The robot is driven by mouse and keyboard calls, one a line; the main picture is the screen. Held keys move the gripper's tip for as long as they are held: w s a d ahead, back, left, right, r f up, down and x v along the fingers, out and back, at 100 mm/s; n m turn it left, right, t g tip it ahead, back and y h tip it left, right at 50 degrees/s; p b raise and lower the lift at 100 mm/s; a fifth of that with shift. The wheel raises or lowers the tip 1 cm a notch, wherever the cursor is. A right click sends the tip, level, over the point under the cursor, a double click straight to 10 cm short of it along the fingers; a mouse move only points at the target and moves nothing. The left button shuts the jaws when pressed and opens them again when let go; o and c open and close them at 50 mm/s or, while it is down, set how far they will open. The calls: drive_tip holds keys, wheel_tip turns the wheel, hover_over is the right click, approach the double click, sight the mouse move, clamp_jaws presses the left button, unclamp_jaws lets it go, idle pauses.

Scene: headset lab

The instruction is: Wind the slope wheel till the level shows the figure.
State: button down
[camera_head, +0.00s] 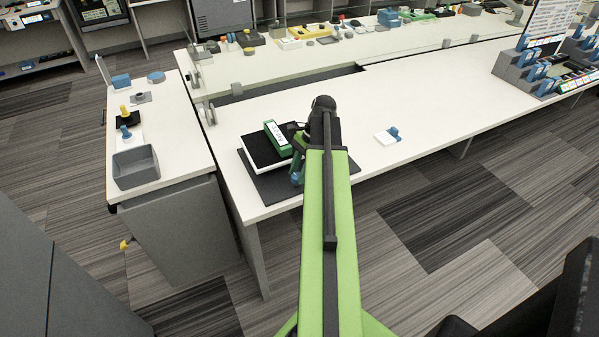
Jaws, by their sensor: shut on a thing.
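The green level (278,138) lies on a black-topped plate with a white edge (262,152), over a dark mat (270,190) on the white bench. Its reading is too small to make out. My gripper (298,168) is at the right side of the plate, partly hidden by my green arm. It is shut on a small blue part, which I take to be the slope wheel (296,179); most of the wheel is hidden.
A white card with a blue piece (385,138) lies on the bench to the right. A grey bin (135,167) and small blue and yellow parts stand on the left bench. A rack of blue holders (540,75) stands at the far right. The bench between is mostly clear.

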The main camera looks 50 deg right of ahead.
drive_tip(key=c, duration=0.9)
unclamp_jaws()
drive_tip(key=shift+s+a, duration=0.1)
drive_tip(key=shift+c, duration=0.2)
drive_tip(key=p+v, duration=1.6)
drive_tip(key=v, duration=0.1)
drive_tip(key=shift+r, duration=0.2)
